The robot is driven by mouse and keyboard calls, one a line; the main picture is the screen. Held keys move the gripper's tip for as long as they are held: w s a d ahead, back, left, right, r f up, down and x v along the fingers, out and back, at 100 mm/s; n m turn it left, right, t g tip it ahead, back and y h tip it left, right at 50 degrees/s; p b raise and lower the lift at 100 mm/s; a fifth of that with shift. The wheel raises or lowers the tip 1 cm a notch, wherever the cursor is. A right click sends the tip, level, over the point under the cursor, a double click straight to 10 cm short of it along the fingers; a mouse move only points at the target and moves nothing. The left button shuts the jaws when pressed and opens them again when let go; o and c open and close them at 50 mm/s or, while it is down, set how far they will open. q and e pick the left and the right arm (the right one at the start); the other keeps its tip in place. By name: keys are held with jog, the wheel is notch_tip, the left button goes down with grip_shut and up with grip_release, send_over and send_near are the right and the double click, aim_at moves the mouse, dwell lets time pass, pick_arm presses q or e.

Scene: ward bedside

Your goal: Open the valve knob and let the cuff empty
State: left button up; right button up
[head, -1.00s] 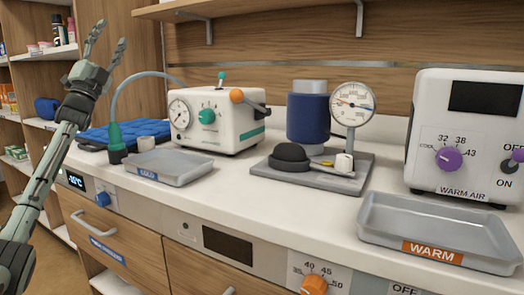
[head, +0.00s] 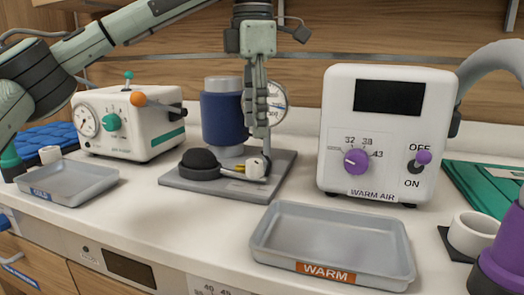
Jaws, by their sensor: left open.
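The cuff set stands on a grey base plate (head: 180,181): a dark blue cuff (head: 221,118) wrapped around a pale upright cylinder, a round dial gauge (head: 279,101), and a black bulb (head: 198,160). The small white valve knob (head: 256,168) sits at the right of the bulb, near a yellow piece. My left gripper (head: 262,146) points down just above the knob, fingers open. It partly covers the gauge and the knob's top; I cannot tell whether it touches the knob. My right gripper is not in view.
A white box with a teal knob (head: 125,118) stands left, behind a grey tray (head: 70,182). The warm-air unit (head: 388,170) stands right, with the WARM tray (head: 333,230) in front. A purple cone (head: 502,255) and white ring (head: 471,234) are at far right.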

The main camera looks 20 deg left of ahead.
aim_at(253, 161)
pick_arm(q)
jog(key=f, duration=0.5)
jog(key=f+b, duration=0.1)
jog(key=f, duration=0.1)
jog(key=shift+w+a+f, duration=0.1)
jog(key=shift+a+f, duration=0.15)
jog(key=shift+f, duration=0.1)
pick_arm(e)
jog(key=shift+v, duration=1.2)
pick_arm(q)
jog(key=shift+c, duration=0.5)
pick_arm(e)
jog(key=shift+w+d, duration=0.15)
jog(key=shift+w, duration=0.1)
pick_arm(q)
grip_shut()
